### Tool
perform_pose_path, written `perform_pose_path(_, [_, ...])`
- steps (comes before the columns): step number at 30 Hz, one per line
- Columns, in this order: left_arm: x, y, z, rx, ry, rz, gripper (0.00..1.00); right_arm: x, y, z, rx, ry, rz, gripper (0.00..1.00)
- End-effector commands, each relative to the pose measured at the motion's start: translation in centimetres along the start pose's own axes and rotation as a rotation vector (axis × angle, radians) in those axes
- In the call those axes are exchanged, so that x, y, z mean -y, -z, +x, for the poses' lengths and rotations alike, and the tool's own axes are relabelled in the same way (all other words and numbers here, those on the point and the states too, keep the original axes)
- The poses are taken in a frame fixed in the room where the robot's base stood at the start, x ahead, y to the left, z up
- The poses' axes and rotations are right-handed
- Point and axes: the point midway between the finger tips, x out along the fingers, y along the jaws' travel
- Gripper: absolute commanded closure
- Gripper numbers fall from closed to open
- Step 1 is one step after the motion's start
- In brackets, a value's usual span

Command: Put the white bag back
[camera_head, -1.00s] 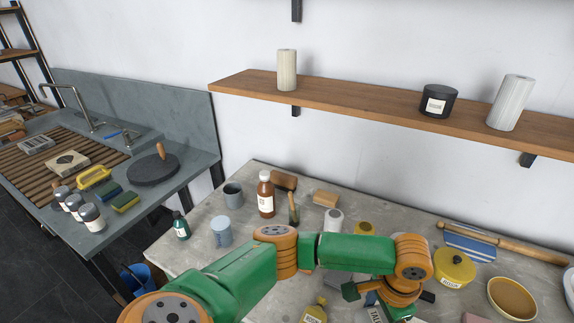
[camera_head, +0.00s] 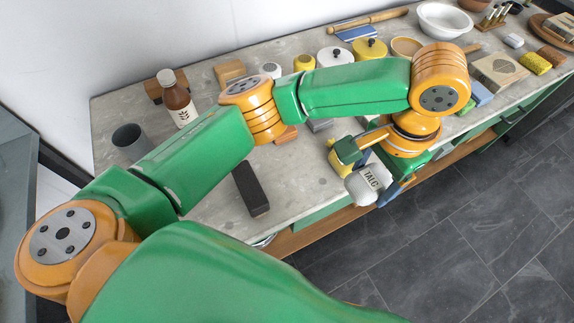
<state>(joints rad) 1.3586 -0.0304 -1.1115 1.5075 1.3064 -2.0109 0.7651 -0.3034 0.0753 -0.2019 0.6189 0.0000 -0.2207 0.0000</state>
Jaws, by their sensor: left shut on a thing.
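The white bag (camera_head: 362,187), marked TALC, is in the middle right of the head view, tilted. My left gripper (camera_head: 374,170) is shut on it. The bag shows at the front edge of the grey worktop (camera_head: 215,205), partly over the floor; I cannot tell its exact height. My left arm crosses the picture and hides part of the worktop. My right gripper is not in view.
A dark block (camera_head: 250,188) lies on the worktop left of the bag. A brown bottle (camera_head: 177,98) and a grey mug (camera_head: 131,141) stand at the left. A yellow lidded pot (camera_head: 370,48), a white bowl (camera_head: 445,19) and a stone block (camera_head: 499,72) are farther back and right.

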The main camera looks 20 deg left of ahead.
Motion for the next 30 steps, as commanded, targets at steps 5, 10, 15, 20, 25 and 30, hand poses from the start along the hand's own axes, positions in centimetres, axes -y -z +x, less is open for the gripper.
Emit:
perform_pose_path(5, [4.6,-3.1,2.3,0.005,-0.001,-0.007,0.78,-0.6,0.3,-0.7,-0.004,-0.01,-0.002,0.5])
perform_pose_path(10, [8.5,-5.8,6.2,0.007,-0.001,-0.006,0.78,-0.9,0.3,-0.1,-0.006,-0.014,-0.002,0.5])
perform_pose_path(15, [10.4,-6.8,8.6,0.002,0.001,-0.003,0.78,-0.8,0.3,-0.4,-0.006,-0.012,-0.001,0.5])
perform_pose_path(20, [11.1,-7.4,11.2,0.005,0.0,-0.002,0.78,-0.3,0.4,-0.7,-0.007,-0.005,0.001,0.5])
perform_pose_path(25, [11.1,-7.3,12.7,0.0,0.002,0.0,0.78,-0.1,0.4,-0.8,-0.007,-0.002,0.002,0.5])
perform_pose_path(30, [11.1,-7.3,12.7,0.0,0.001,0.0,0.78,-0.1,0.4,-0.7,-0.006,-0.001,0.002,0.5])
